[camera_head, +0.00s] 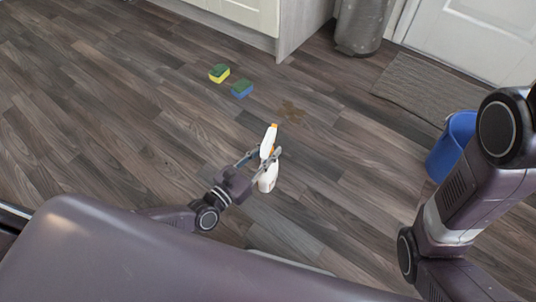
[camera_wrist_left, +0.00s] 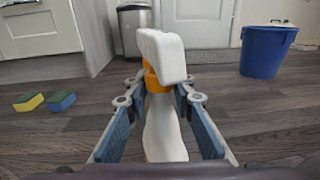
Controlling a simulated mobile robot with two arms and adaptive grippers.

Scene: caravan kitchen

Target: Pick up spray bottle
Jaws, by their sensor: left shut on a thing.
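The spray bottle (camera_head: 268,180) is white with an orange collar and nozzle tip. It is between the fingers of my left gripper (camera_head: 264,158), which is shut on it around its upper part. In the left wrist view, the white spray head (camera_wrist_left: 164,52) rises above the blue-padded fingers (camera_wrist_left: 160,115), and the white body shows between them. The bottle looks roughly upright; I cannot tell whether its base touches the floor. Part of my right arm shows at the right of the head view, but its gripper is out of view.
A yellow-green sponge (camera_head: 219,73) and a blue-green sponge (camera_head: 242,89) lie on the wooden floor near a brown stain (camera_head: 291,112). A blue bucket (camera_head: 452,148) stands at the right beside a grey mat (camera_head: 424,88). A metal bin (camera_head: 362,24) stands at the back. Floor at the left is clear.

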